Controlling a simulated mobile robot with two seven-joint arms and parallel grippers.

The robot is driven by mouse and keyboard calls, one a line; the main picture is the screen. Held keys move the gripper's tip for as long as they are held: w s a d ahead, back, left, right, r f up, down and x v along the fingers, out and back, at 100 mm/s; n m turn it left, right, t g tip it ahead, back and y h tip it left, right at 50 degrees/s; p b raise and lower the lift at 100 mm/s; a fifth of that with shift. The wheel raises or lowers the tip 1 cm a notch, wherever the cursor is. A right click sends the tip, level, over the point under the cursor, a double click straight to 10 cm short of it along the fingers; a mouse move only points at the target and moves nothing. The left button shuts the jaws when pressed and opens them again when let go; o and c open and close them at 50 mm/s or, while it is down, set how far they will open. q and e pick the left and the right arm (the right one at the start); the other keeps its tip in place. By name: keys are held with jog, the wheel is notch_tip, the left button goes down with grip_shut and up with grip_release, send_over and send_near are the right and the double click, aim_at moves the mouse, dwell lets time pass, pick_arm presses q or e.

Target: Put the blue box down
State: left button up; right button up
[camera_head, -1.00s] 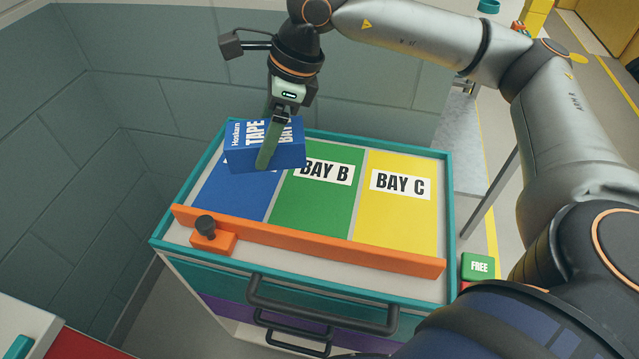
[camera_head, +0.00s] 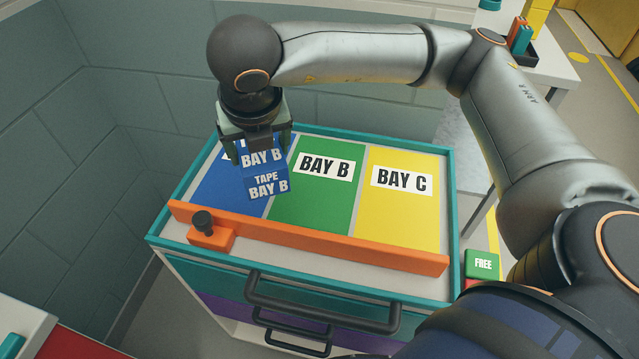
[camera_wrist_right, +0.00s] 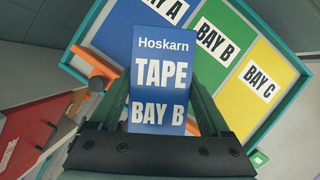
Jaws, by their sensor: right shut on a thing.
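The blue box (camera_head: 267,178), printed "TAPE" and "BAY B", is in my right gripper (camera_head: 258,152). In the head view the box appears over the blue bay, near its border with the green bay. In the right wrist view the box (camera_wrist_right: 159,75) lies between the two green fingers. The tray top has a blue bay (camera_head: 215,192), a green bay labelled BAY B (camera_head: 316,205) and a yellow bay labelled BAY C (camera_head: 400,217). The box and gripper cover most of the blue bay's label, which reads BAY A in the wrist view (camera_wrist_right: 166,10). My left gripper does not show.
An orange bar (camera_head: 330,245) crosses the front of the tray, with an orange block and black knob (camera_head: 209,232) at its left. Black drawer handles (camera_head: 320,308) stick out below. Grey walls stand behind and left. The green and yellow bays look empty.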

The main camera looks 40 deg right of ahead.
jog(key=m, duration=0.2)
jog(key=m+h, duration=0.1)
jog(key=shift+a+f+g, duration=0.2)
jog(key=shift+a+g, duration=0.05)
jog(key=shift+g, duration=0.05)
jog(key=m, duration=0.1)
jog(key=m+h, duration=0.1)
jog(key=shift+s+a+m+g+b, duration=0.15)
jog(key=shift+m+g+b, duration=0.15)
jog(key=shift+m, duration=0.1)
jog(key=shift+f, duration=0.15)
jog(key=w+d+f+b, duration=0.1)
jog(key=w+d+f, duration=0.3)
jog(key=w+d+f+b, duration=0.1)
jog(key=w+d+f, duration=0.3)
jog(key=d, duration=0.1)
jog(key=shift+w, duration=0.3)
jog(key=shift+w+d+f, duration=0.4)
jog(key=shift+w+f, duration=0.05)
jog(key=shift+f, duration=0.25)
notch_tip(320, 180, down, 4)
jog(key=shift+w+d+r, duration=0.1)
jog(key=shift+w+r, duration=0.05)
jog(key=shift+r, duration=0.1)
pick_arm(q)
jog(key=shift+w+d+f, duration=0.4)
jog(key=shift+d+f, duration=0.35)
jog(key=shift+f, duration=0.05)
